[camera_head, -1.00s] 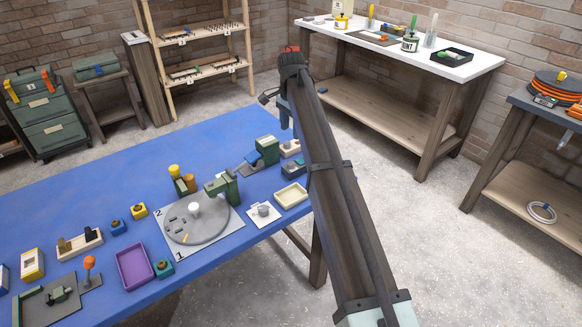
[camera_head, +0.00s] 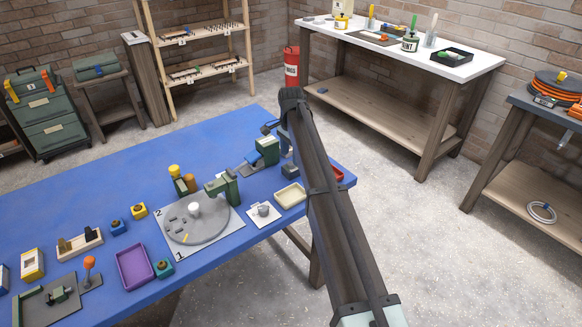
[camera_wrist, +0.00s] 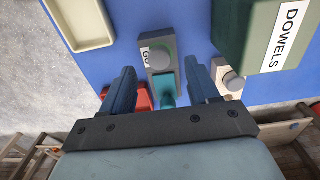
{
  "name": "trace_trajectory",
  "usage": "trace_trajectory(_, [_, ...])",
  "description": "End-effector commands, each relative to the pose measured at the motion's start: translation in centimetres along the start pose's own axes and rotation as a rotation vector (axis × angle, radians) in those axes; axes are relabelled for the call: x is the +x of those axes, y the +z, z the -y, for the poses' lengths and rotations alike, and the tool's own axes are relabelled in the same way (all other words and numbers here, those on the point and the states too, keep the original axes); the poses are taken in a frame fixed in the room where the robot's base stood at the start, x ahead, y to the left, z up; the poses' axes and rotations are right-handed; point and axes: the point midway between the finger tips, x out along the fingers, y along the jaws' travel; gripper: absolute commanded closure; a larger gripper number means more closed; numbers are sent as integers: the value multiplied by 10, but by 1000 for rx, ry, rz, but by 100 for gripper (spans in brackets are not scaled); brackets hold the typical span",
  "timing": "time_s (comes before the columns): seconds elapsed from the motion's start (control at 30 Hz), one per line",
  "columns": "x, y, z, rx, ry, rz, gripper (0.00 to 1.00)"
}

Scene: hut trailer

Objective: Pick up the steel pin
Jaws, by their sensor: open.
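I cannot pick out the steel pin with certainty. In the wrist view, my gripper (camera_wrist: 160,68) is open, with a blue finger on each side of a grey block (camera_wrist: 161,82) marked "GO" that bears a round grey knob (camera_wrist: 160,58). A teal piece (camera_wrist: 167,90) shows at the near end of this block. A pale block (camera_wrist: 227,75) with a short light cylinder (camera_wrist: 234,82) lies just right of the right finger. In the head view, my gripper (camera_head: 284,142) is over the table's far right end, partly hidden by my arm.
A green "DOWELS" box (camera_wrist: 240,30) stands close on the right in the wrist view. A cream tray (camera_wrist: 82,20) lies upper left; a red tray (camera_wrist: 140,100) is partly behind the left finger. The blue table (camera_head: 95,185) also carries a grey disc (camera_head: 209,226) and a purple tray (camera_head: 134,266).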

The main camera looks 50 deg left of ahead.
Motion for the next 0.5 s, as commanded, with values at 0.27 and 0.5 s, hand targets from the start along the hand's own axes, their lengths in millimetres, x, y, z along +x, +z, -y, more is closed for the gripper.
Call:
trace_trajectory(0.27, [32, 0, -1, 0, 0, 0, 40])
trace_trajectory(0.5, [34, 0, -1, 0, 0, 0, 41])
